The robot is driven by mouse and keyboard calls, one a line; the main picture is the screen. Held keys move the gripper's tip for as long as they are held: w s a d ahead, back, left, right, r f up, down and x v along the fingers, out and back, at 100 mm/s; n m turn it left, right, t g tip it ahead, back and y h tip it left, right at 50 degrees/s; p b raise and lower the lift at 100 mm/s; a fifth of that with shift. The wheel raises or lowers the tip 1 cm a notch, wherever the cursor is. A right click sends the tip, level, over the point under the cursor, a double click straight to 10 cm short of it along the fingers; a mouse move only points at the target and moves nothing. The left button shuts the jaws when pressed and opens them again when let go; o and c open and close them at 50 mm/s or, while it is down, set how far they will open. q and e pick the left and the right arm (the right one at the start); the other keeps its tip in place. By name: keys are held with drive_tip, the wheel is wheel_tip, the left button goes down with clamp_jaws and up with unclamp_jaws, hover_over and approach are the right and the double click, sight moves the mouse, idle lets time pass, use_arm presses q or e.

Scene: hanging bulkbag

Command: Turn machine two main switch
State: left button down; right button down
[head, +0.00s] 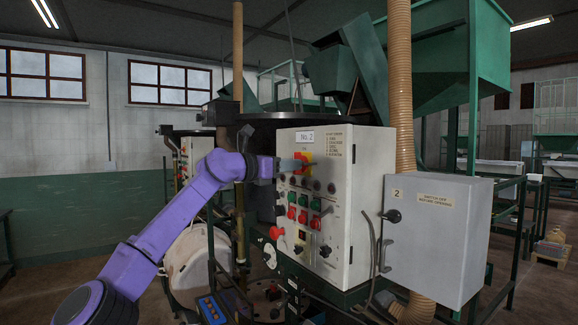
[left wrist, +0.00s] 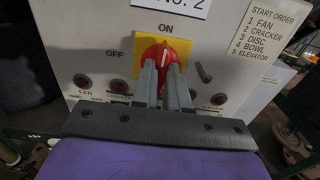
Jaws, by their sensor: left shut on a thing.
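The main switch (head: 304,160) is a red rotary knob on a yellow plate, near the top of the white control panel (head: 338,205) labelled No. 2. In the left wrist view the red knob (left wrist: 160,56) stands with its white mark upright, towards the word ON; OFF is to its left. My left gripper (head: 296,164) reaches it from the left. In the left wrist view the left gripper's two grey fingers (left wrist: 162,82) are shut on the knob, one on each side. The right gripper is not in view.
Another panel (head: 190,160) stands behind my left arm.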

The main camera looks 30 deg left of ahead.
use_arm(q)
drive_tip(key=c, duration=1.1)
unclamp_jaws()
drive_tip(key=shift+f, duration=0.1)
drive_tip(key=shift+c, duration=0.2)
drive_tip(key=shift+a, duration=0.1)
drive_tip(key=b+v, duration=0.5)
drive_tip(key=v, duration=0.5)
drive_tip(key=shift+s, duration=0.2)
drive_tip(key=shift+a, duration=0.15)
